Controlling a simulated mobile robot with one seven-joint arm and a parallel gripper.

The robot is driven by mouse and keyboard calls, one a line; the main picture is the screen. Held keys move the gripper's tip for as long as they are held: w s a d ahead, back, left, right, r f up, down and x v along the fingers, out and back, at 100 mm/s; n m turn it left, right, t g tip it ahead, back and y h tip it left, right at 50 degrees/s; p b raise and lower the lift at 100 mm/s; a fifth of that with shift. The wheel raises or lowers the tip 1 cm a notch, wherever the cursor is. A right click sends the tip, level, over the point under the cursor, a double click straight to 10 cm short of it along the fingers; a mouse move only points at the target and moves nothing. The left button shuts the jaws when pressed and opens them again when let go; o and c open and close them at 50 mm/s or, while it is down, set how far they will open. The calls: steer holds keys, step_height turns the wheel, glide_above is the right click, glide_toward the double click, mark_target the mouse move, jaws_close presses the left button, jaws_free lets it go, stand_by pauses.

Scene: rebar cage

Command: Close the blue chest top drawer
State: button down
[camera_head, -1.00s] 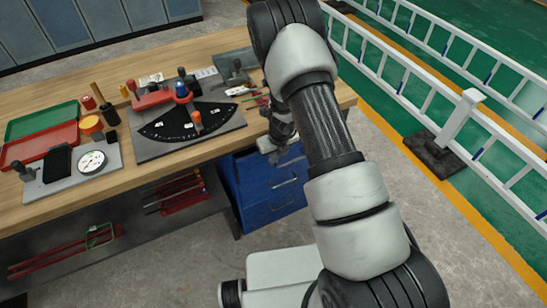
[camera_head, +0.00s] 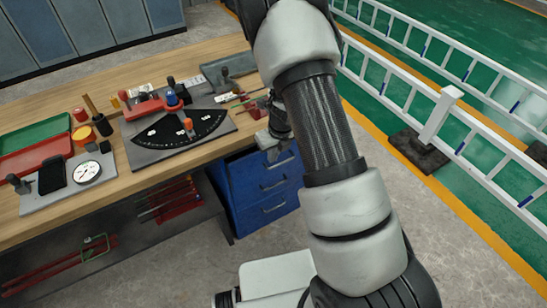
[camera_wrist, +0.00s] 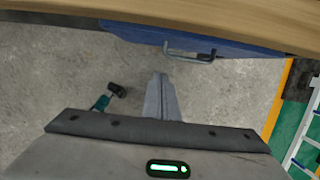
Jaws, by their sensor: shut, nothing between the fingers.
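The blue chest (camera_head: 240,193) stands under the right end of the workbench, with several handles on its front. The top drawer's front (camera_head: 287,153) shows just below the benchtop, partly hidden by my gripper (camera_head: 272,150). In the wrist view the blue top drawer (camera_wrist: 140,33) shows as a narrow strip past the bench edge, with its grey handle (camera_wrist: 190,59). How far it stands out is hard to tell. My gripper (camera_wrist: 163,77) is shut and empty, its tips pointing toward the drawer front, close to the handle's left side. Contact cannot be made out.
The wooden benchtop (camera_head: 190,165) overhangs the chest and carries trays, a gauge and a black dial plate (camera_head: 170,136). Grey floor lies open in front of the chest. A white barrier (camera_head: 438,115) stands to the right.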

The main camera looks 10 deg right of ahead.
steer(key=s+d+f+t+y+b, duration=0.1)
steer(key=s+d+f+y+b, duration=0.2)
steer(key=s+f+y+b, duration=0.55)
steer(key=w+d+t+h+b, duration=0.1)
steer(key=w+d+t+h, duration=0.15)
steer(key=d+t, duration=0.35)
steer(key=w+d+t+h+b, duration=0.1)
steer(key=w+d+t+h, duration=0.2)
steer(key=d, duration=0.5)
steer(key=w+a+f+b, duration=0.1)
steer(key=w+a, duration=0.1)
steer(key=w, duration=0.4)
steer(key=w+a+f+t+b, duration=0.1)
steer(key=w+a+f, duration=0.1)
steer(key=w, duration=0.4)
steer(key=shift+a+y, duration=0.3)
steer(key=shift+f, duration=0.1)
steer(key=w, duration=0.1)
steer(key=w+a, duration=0.1)
steer(key=w, duration=0.1)
steer(key=w+b, duration=0.1)
steer(key=shift+w+a+r, duration=0.2)
steer(key=shift+w+a, duration=0.1)
steer(key=shift+w, duration=0.1)
